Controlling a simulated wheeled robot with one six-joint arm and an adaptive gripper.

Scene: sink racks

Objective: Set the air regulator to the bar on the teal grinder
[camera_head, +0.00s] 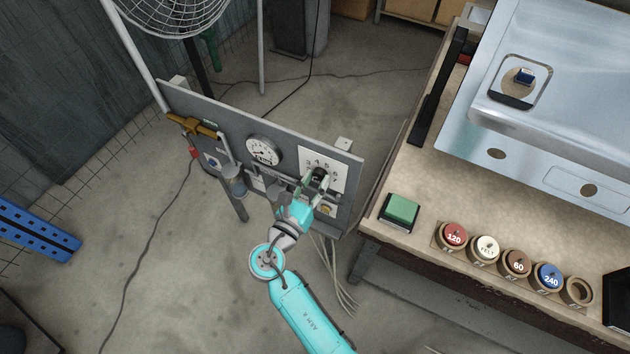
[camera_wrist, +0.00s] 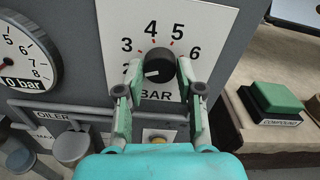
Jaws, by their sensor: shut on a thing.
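The air regulator's black round knob (camera_wrist: 160,61) sits on a white dial plate (camera_wrist: 112,28) marked with numbers and BAR. Its white pointer mark is turned to the lower left, toward the 2, which is partly hidden. The knob (camera_head: 319,178) and dial plate (camera_head: 337,166) also show in the head view, on a grey upright panel (camera_head: 215,121). My gripper (camera_wrist: 160,70) is shut on the knob, one finger on each side; it reaches the panel from the front in the head view (camera_head: 317,184). I can make out no teal grinder in either view.
A round gauge (camera_wrist: 22,62), reading "0 bar", is left of the dial. A yellow-brown lever (camera_head: 193,125) and pipes are on the panel's left. Right of it, a bench (camera_head: 420,170) holds a green compound block (camera_head: 400,210), several discs and a metal housing (camera_head: 560,90).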

